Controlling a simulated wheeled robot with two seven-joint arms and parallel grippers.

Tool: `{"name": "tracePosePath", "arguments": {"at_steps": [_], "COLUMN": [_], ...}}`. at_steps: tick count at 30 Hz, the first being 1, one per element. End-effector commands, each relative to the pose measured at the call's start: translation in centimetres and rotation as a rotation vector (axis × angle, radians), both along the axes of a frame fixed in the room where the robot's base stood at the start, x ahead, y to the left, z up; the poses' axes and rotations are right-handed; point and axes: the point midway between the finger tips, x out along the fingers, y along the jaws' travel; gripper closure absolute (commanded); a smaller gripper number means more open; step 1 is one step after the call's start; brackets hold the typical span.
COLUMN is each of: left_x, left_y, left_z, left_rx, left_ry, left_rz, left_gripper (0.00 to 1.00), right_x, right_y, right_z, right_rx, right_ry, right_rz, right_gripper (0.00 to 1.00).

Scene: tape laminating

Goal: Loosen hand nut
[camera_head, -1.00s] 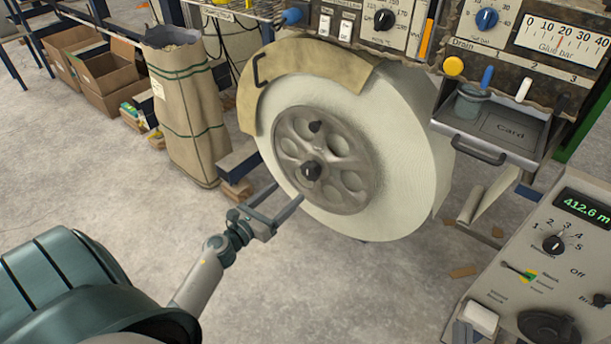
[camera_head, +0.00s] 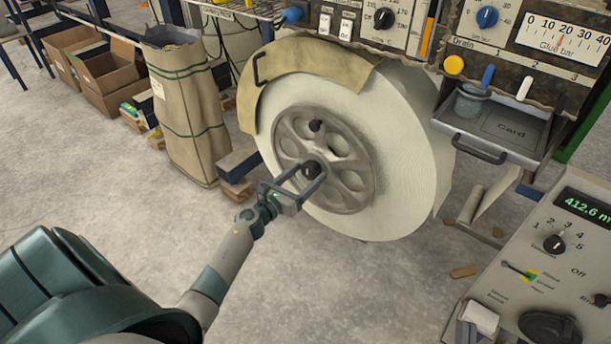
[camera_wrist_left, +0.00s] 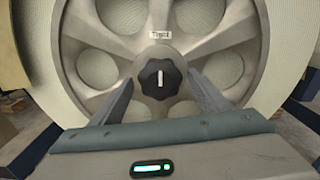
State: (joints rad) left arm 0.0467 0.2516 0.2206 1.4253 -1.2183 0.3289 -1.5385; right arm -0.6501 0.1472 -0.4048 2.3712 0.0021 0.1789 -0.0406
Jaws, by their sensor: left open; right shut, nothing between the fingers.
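The hand nut (camera_head: 311,170) is a black lobed knob at the centre of the grey spoked wheel disc (camera_head: 349,182). In the left wrist view the nut (camera_wrist_left: 160,78) shows a white line on its face, standing upright. My left gripper (camera_head: 302,178) is open. Its two fingers reach toward the disc, one on each side of the nut. In the left wrist view the fingers stand left and right of the nut, with gaps on both sides. My right gripper is not in view.
A large white tape roll (camera_head: 410,140) surrounds the disc, with a tan cover (camera_head: 300,88) over its upper left. A grey tray (camera_head: 500,130) and a control panel (camera_head: 520,270) stand at right. A paper sack (camera_head: 190,110) stands at left.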

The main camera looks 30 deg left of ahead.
Motion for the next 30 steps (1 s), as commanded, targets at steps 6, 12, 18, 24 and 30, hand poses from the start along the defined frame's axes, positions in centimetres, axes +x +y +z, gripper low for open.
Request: {"name": "tracePosePath", "arguments": {"at_steps": [6,12,18,24,30], "left_x": [0.0,0.0,0.0,0.0,0.0], "left_y": [0.0,0.0,0.0,0.0,0.0], "left_z": [0.0,0.0,0.0,0.1,0.1], "left_rx": [0.000,-0.001,-0.024,-0.093,-0.221], "left_ry": [0.000,0.000,0.002,0.007,0.016], "left_rz": [0.000,0.000,0.000,0.000,0.000], "left_gripper": [0.59,0.72,0.72,0.71,0.71], "right_x": [0.0,0.0,0.0,0.2,0.8], "right_y": [0.0,0.0,0.0,0.1,-0.2], "right_z": [0.0,-0.1,-0.2,-0.7,-1.8], "right_rx": [-0.001,-0.002,-0.005,-0.015,-0.035], "right_ry": [0.001,0.002,0.009,0.038,0.101], "right_rz": [0.001,0.002,0.004,0.006,0.000], "right_gripper": [1.00,1.00,1.00,1.00,1.00]}}
